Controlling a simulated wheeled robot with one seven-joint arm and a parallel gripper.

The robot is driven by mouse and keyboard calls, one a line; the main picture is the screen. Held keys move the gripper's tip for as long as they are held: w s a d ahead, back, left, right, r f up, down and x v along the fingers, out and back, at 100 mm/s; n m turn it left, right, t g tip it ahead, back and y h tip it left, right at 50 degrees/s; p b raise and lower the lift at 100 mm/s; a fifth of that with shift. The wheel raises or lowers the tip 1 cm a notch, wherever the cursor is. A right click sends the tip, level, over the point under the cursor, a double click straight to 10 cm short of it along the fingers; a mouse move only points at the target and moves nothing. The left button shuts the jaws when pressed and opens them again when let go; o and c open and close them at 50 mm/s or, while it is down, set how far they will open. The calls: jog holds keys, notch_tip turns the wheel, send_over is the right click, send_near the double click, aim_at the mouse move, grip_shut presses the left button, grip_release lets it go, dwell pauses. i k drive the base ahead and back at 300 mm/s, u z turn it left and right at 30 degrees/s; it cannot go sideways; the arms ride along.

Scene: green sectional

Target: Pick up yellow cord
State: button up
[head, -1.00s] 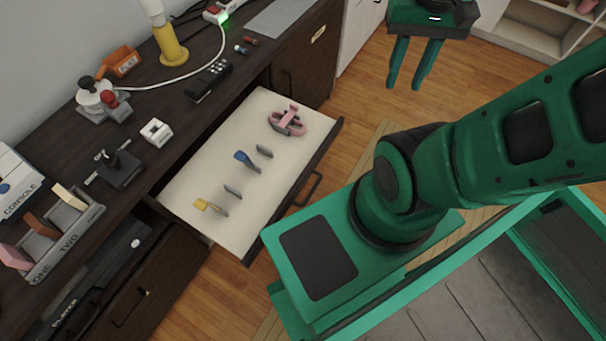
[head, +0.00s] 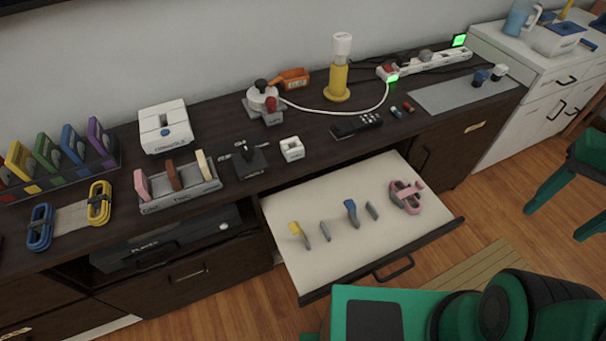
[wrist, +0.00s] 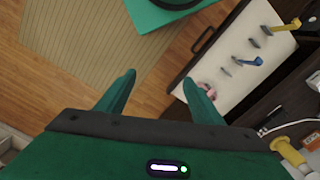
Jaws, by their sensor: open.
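The yellow cord (head: 99,203) is a coiled bundle on the left part of the dark counter in the head view. It lies to the right of a blue coiled cord (head: 40,227), with a pale flat patch between them. My gripper (head: 560,218) shows partly at the right edge of the head view, above the floor and far from the yellow cord. In the wrist view its two green fingers (wrist: 159,78) are apart with nothing between them. The yellow cord does not show in the wrist view.
An open drawer (head: 290,272) juts out, holding small yellow, blue, grey and pink items. Above the cords stands a rack (head: 30,185) of coloured pieces. A block holder (head: 180,195) and a white console (head: 165,128) stand right of the yellow cord. Wooden floor lies in front.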

aim_at(104, 201)
jog(key=z, duration=1.35)
jog(key=k, duration=1.6)
jog(key=u, duration=2.35)
jog(key=i, duration=0.85)
jog(key=u, duration=0.05)
